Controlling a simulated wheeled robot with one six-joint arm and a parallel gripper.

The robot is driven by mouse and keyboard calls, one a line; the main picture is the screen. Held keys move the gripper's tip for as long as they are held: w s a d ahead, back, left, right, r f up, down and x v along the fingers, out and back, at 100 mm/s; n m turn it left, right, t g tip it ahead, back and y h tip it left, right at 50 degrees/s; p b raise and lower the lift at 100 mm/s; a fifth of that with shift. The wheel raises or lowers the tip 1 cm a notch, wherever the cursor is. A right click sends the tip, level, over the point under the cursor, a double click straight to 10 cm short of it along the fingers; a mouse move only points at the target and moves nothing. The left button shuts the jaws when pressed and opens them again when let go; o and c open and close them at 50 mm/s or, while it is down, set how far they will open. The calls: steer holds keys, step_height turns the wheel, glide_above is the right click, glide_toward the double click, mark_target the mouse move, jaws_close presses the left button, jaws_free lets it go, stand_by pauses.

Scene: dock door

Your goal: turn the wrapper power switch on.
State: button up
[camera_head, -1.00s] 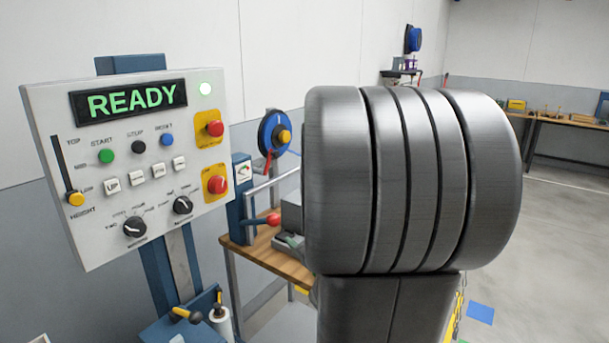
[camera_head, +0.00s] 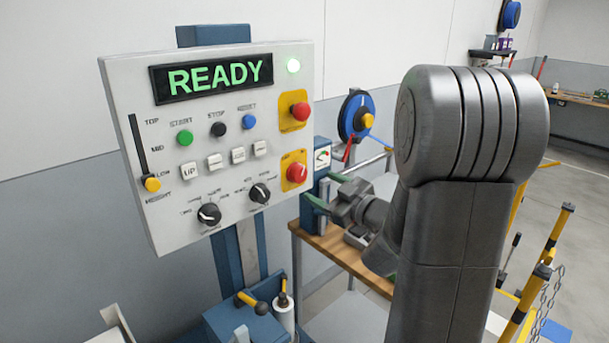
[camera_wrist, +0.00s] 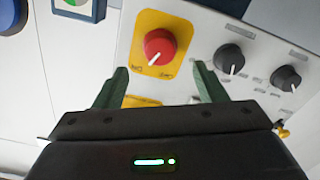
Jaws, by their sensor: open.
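The wrapper panel (camera_head: 225,225) is a pale tilted box with a lit green READY display. The likely power switch (camera_head: 297,172) is a red rotary knob on a yellow plate at the panel's lower right. In the wrist view the red knob (camera_wrist: 159,46) has a white pointer line slanting down-left, with small labels below it that are hard to read. My gripper (camera_wrist: 160,72) is open, its two green fingers either side of and short of the knob, apparently not touching it. In the head view my gripper (camera_head: 322,190) is right of the knob.
A red button (camera_head: 300,110) on another yellow plate sits above the knob. Two black selector dials (camera_head: 209,214) (camera_head: 260,193) are to its left. A wooden bench (camera_head: 335,247) and blue reel (camera_head: 354,115) stand behind. Yellow posts with chain (camera_head: 530,305) are at right.

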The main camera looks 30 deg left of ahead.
mark_target(302, 176)
steer(key=p+x, duration=0.1)
steer(key=x, duration=0.6)
steer(key=shift+w+a, duration=0.15)
steer(key=shift+a, duration=0.15)
steer(key=shift+c, duration=0.5)
